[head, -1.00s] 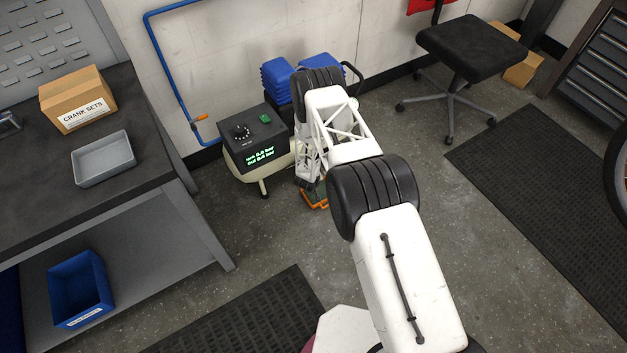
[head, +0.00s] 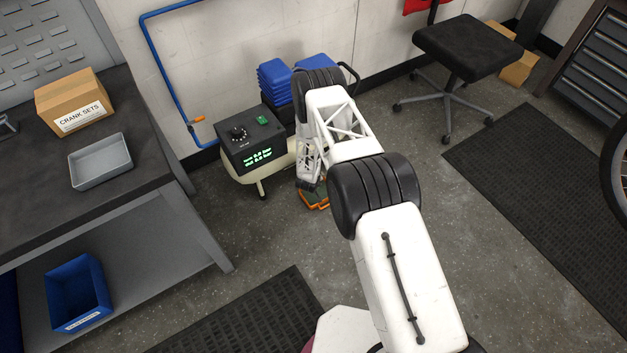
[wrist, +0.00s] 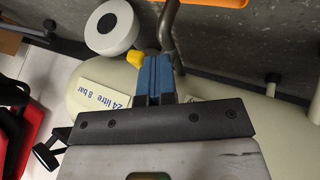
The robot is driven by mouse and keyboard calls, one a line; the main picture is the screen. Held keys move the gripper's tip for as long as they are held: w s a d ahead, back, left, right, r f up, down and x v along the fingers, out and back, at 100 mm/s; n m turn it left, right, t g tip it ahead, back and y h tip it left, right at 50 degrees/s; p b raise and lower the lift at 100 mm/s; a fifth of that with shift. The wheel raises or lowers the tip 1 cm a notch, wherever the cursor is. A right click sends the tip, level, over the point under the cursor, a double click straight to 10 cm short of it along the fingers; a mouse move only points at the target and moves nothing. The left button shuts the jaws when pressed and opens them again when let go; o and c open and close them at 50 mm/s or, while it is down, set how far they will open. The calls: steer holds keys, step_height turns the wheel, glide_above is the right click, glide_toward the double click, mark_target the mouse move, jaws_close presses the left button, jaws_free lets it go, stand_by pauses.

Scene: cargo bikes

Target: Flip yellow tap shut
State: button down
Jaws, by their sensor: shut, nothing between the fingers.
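The yellow tap (wrist: 136,59) shows in the wrist view as a small yellow piece beside the compressor's cream tank (wrist: 92,95), near a white round part. My gripper (wrist: 153,62) has its blue fingers together, with nothing seen between them. Their tips are just right of the yellow tap in the picture; I cannot tell whether they touch it. In the head view the compressor (head: 250,140) stands by the wall, and my arm hides the yellow tap and most of my gripper.
A metal pipe (wrist: 168,30) runs close to the fingertips. A blue wall pipe (head: 166,70) with an orange lever is at the left.

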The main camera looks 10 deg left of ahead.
steer(key=shift+d, duration=0.15)
steer(key=w+d+n+g+y, duration=0.3)
steer(key=w+d+n+y, duration=0.1)
steer(key=n, duration=0.7)
steer(key=shift+w+n+y, duration=0.3)
steer(key=shift+w+y, duration=0.45)
steer(key=shift+y, duration=0.45)
steer(key=shift+w+d, duration=0.1)
steer(key=shift+w, duration=0.55)
steer(key=shift+s+a, duration=0.1)
steer(key=shift+a, duration=0.15)
steer(key=shift+s+a, duration=0.15)
steer(key=shift+a, duration=0.3)
